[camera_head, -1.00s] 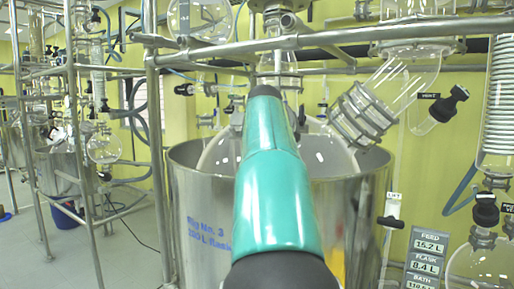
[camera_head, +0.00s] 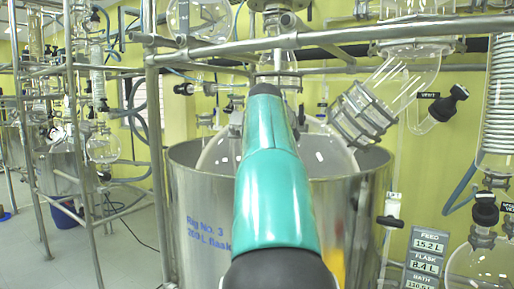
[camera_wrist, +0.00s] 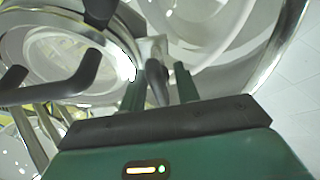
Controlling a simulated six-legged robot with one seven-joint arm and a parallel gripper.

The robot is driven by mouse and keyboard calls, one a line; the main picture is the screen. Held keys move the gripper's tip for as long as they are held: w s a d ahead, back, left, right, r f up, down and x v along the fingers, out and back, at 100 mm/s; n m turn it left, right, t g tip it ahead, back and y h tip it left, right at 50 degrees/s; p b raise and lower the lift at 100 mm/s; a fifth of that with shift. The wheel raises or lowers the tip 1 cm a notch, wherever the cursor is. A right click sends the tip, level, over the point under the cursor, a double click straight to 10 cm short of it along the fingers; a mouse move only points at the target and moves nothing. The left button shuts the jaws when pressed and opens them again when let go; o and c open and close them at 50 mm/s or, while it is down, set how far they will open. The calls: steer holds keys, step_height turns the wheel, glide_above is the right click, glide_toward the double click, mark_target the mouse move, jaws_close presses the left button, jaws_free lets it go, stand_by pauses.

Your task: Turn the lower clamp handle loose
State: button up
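In the wrist view my gripper (camera_wrist: 158,72) has its two dark green fingers apart. A dark grey lever (camera_wrist: 157,86) stands between them, with a visible gap on each side. The lever runs up to a pale metal block (camera_wrist: 152,48) at the edge of a round metal ring. I take this lever for the clamp handle, but cannot tell if it is the lower one. In the head view my green arm hides the gripper and lever. The clamped glass joint (camera_head: 363,115) shows at the right of the arm.
Black bent handles (camera_wrist: 62,84) lie left of my fingers in the wrist view. In the head view a large steel bath (camera_head: 200,200) surrounds a round glass flask (camera_head: 325,155). A metal rail (camera_head: 330,36) crosses above. A black lever (camera_head: 390,221) sits at right.

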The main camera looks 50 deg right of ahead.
steer(key=shift+r, duration=0.2)
steer(key=v, duration=1.3)
steer(key=shift+s+a, duration=0.2)
steer(key=shift+r, duration=0.1)
steer(key=w+a+f+m+y, duration=0.2)
steer(key=a+f+y, duration=0.1)
steer(key=a+f, duration=0.8)
steer(key=w+a+f+m+y, duration=0.1)
steer(key=a+f+m+y, duration=0.1)
steer(key=a+f, duration=0.85)
steer(key=s+a+f+m, duration=0.1)
steer(key=s+a+f, duration=0.2)
steer(key=a+f, duration=0.3)
steer(key=s+a+f+y, duration=0.1)
steer(key=s+a+f, duration=0.2)
steer(key=a+f, duration=0.3)
steer(key=s+a+f+m+g+y, duration=0.1)
steer(key=s+a+f, duration=0.2)
steer(key=a+f, duration=0.3)
steer(key=shift+s+a+f+m, duration=0.25)
steer(key=shift+a+f+m, duration=0.05)
steer(key=shift+a+f, duration=0.1)
